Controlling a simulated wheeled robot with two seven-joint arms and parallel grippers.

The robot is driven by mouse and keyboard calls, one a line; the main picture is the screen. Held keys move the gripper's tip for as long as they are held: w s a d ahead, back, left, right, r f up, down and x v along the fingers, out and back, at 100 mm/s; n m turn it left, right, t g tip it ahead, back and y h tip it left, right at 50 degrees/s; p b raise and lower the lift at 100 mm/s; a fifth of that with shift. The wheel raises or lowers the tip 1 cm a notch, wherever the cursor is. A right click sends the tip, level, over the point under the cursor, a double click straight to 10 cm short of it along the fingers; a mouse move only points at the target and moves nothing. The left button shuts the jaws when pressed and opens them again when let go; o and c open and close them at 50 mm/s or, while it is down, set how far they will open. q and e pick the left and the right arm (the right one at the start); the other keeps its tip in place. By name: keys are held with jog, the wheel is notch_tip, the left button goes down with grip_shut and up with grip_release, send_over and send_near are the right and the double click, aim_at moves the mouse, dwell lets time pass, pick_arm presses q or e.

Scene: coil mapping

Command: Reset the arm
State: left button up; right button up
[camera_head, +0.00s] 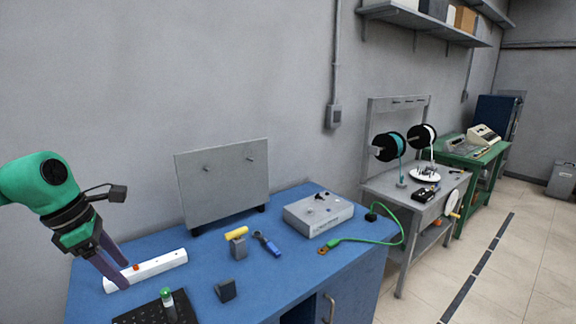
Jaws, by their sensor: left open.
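My left arm comes in from the left, green with a dark wrist. My left gripper (120,268) is open, its two purple-grey fingers pointing down at a white bar (158,266) on the blue workbench (275,280). A small red-orange piece shows on the bar beside the fingertips. I cannot tell whether the fingers touch the bar. Nothing is clearly held. My right gripper is not in view.
A black perforated block (145,316) with a green-topped vial, a yellow-handled piece (236,234), a blue tool (266,243), a grey instrument box (318,213) with green cable and an upright grey panel (222,183) stand on the bench. Benches with spools stand right.

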pick_arm(q)
jog(key=w+d+f+n+t+h, duration=0.35)
jog(key=w+f+n+t, duration=0.25)
jog(key=f+n+t, duration=0.65)
jog(key=s+a+f+n+y, duration=0.1)
jog(key=a+n+y, duration=0.15)
jog(key=n, duration=0.55)
jog(key=s+a+f+n+y, duration=0.15)
jog(key=n+y, duration=0.25)
jog(key=n, duration=0.4)
jog(key=s+d+f+n+g, duration=0.5)
jog(key=s+f+n, duration=0.2)
jog(key=s+n, duration=0.15)
jog(key=s+d+f+n+g, duration=0.55)
jog(key=s+n, duration=0.25)
jog(key=s, duration=0.2)
jog(key=s+f+g+b, duration=0.25)
jog(key=f+b, duration=0.25)
jog(key=f, duration=2.3)
jog(key=s+a+f+b, duration=0.3)
jog(key=s+f+b, duration=0.2)
jog(key=s+f, duration=1.2)
notch_tip(320, 180, down, 3)
jog(key=shift+s+a+f, duration=0.1)
jog(key=shift+s+a, duration=0.05)
jog(key=shift+s, duration=0.25)
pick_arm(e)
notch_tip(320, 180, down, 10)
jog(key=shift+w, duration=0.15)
